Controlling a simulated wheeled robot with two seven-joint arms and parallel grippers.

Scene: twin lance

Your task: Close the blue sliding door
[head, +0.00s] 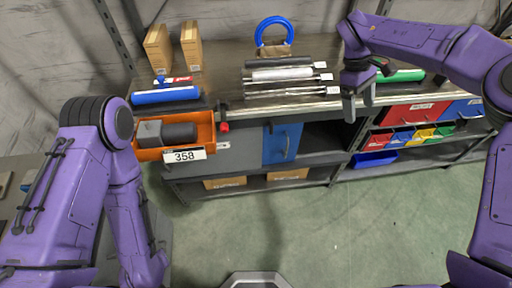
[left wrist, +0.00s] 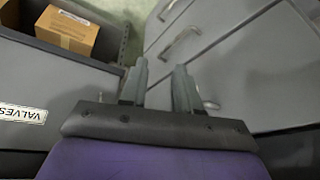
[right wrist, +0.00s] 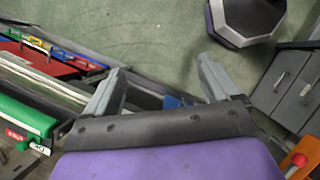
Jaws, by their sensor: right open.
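The blue sliding door (head: 272,150) stands upright in the front of the workbench in the head view, with a vertical handle (head: 286,145) on it. A dark open compartment (head: 320,138) lies to its right. My right gripper (head: 358,108) is open and empty, pointing down at the bench's front edge, to the right of the door and apart from it. In the right wrist view, its spread fingers (right wrist: 160,68) show a small blue patch, probably the door, between them. My left gripper (left wrist: 160,70) is open and empty beside grey drawers; in the head view it is hidden.
Rods (head: 285,75) and a green roll (head: 404,76) lie on top. Coloured bins (head: 405,138) sit at right, with a blue bin (head: 375,159) jutting out. The green floor (head: 300,220) ahead is clear.

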